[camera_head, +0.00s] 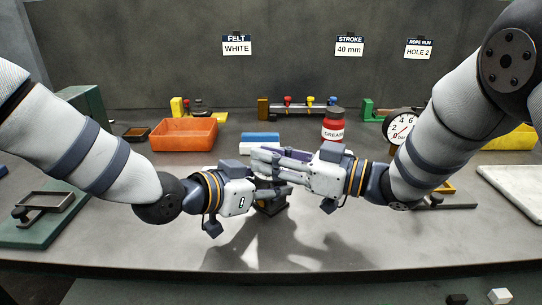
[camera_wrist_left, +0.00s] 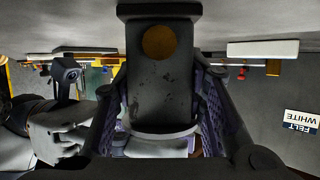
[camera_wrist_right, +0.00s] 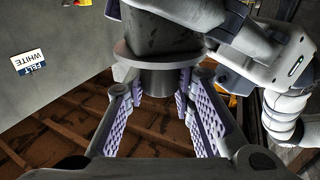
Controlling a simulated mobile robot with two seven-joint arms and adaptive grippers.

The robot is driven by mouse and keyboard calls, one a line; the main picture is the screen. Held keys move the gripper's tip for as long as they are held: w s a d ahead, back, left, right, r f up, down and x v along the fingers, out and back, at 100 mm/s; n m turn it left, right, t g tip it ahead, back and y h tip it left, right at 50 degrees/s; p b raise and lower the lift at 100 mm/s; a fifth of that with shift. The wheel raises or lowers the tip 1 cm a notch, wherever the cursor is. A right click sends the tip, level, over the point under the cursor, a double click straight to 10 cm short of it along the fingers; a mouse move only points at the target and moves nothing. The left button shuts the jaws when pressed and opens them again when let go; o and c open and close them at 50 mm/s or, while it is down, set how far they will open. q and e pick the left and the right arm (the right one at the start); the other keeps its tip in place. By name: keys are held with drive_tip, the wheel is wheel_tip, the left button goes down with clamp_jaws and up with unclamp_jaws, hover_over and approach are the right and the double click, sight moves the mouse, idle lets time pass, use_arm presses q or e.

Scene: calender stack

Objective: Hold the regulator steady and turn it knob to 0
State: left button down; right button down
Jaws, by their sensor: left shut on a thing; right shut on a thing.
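The regulator (camera_head: 270,207) is a dark block with a yellowish round mark, low at the middle of the table and mostly hidden by my grippers in the head view. My left gripper (camera_head: 264,184) is shut on its body, which fills the middle of the left wrist view (camera_wrist_left: 160,85). My right gripper (camera_head: 266,160) is just above and shut on the dark round knob (camera_wrist_right: 160,82) below a wider collar. The knob's markings are not visible. A round bar gauge (camera_head: 403,127) stands at the right, partly behind my right arm; its red needle is too small to read surely.
An orange bin (camera_head: 183,135), a blue block (camera_head: 260,138) and a red grease jar (camera_head: 333,127) stand behind the grippers. A green plate with a handle (camera_head: 45,205) lies left. A pale slab (camera_head: 518,188) lies right. The table front is clear.

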drive_tip(key=n+g, duration=0.3)
drive_tip(key=g, duration=0.2)
drive_tip(key=n+g+y, duration=0.1)
drive_tip(key=n+g, duration=0.2)
drive_tip(key=g, duration=0.2)
drive_tip(key=shift+w+n, duration=0.2)
drive_tip(key=shift+n, duration=0.2)
drive_tip(key=shift+g, duration=0.4)
drive_tip(key=shift+s+r+n+g, duration=0.1)
drive_tip(key=shift+s+n+g, duration=0.05)
drive_tip(key=shift+n+g, duration=0.15)
drive_tip(key=c, duration=1.3)
unclamp_jaws()
wheel_tip(320, 180, up, 10)
